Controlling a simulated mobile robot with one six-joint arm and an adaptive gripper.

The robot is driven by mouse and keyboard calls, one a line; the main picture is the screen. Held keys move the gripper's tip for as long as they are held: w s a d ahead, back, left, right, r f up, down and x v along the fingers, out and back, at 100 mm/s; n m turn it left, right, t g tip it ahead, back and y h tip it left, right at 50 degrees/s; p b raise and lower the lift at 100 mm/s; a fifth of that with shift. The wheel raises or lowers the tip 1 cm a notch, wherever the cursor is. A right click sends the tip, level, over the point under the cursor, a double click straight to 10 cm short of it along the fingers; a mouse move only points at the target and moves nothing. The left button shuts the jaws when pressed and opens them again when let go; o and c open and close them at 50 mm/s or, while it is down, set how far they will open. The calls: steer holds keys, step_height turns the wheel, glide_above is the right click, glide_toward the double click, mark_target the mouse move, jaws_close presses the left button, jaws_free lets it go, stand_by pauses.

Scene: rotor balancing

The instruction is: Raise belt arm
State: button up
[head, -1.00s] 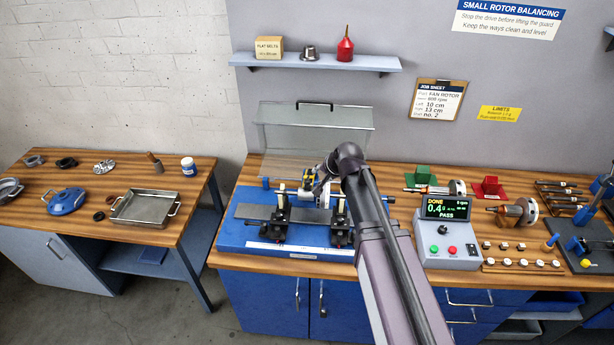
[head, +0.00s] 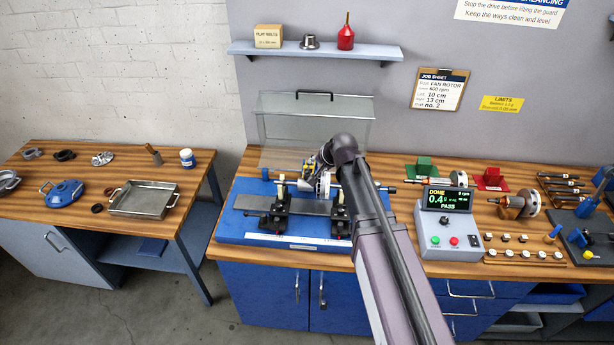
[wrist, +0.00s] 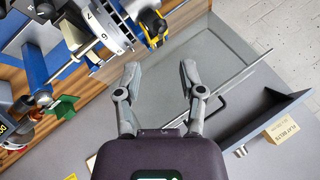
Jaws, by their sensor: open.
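The balancing machine (head: 262,226) is a blue bed with two black supports on the bench, carrying a light rotor disc (head: 323,186). A yellow and black part (head: 308,168), which looks like the end of the belt arm, sits behind the rotor, partly covered by my arm. It also shows at the top of the wrist view (wrist: 152,24), beside the graduated rotor disc (wrist: 108,26). My gripper (wrist: 160,68) is open and empty, its fingers apart and clear of the yellow part in that picture. In the head view my wrist hides the fingers.
The clear guard (head: 315,120) stands raised behind the machine. A control box (head: 447,222) reading DONE and PASS stands at the right. A shelf (head: 315,50) with a box, a metal part and a red bottle hangs above. A side table (head: 100,168) holds a metal tray.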

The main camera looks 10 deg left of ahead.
mark_target(308, 172)
steer(key=shift+b+x, duration=4)
steer(key=shift+x, duration=1.45)
jaws_close()
